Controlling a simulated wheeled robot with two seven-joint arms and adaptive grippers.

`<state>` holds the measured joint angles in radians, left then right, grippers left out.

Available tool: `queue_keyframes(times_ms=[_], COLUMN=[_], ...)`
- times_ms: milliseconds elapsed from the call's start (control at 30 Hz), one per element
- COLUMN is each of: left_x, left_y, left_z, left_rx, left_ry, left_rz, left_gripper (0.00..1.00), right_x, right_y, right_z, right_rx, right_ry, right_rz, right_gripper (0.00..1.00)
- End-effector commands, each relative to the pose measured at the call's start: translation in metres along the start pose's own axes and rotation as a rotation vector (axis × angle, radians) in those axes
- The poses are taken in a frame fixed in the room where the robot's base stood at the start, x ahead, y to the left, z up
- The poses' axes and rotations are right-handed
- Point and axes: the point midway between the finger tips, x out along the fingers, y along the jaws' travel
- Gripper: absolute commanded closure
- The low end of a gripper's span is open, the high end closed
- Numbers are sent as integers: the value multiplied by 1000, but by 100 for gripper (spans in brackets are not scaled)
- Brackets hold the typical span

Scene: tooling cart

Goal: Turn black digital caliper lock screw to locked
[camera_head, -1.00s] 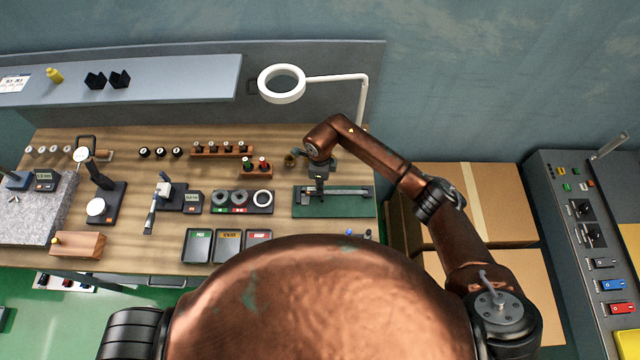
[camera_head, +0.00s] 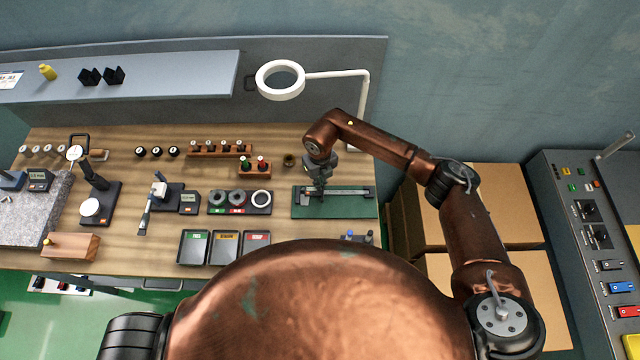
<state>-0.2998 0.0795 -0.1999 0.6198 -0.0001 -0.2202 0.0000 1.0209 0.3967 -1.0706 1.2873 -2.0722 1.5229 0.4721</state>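The digital caliper (camera_head: 350,191) lies on a green mat (camera_head: 345,211) at the right end of the wooden bench. Its long axis runs left to right. My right gripper (camera_head: 321,193) points down over the left part of the caliper and hides some of it. Its fingers are too small and dark to show whether they are open or shut, or whether they touch the caliper. The lock screw cannot be made out. My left gripper is not in view.
A ring lamp (camera_head: 281,80) on a white arm stands behind the caliper. A small brown cup (camera_head: 289,160) and a red-brown rack (camera_head: 254,169) stand left of my gripper. Three trays (camera_head: 226,247) lie at the front. Cardboard boxes (camera_head: 485,255) stand right of the bench.

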Motion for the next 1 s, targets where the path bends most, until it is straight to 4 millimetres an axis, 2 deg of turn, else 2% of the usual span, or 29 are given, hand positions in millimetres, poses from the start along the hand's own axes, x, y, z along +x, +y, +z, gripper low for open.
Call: queue_keyframes(times_ms=[500,1000], left_x=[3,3], left_y=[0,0], left_z=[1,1], left_rx=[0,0], left_ry=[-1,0], left_rz=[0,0], left_gripper=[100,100], right_x=[0,0], right_y=[0,0], right_z=[0,0], right_rx=[418,557], right_ry=[-1,-1], right_rz=[0,0], right_gripper=[100,100])
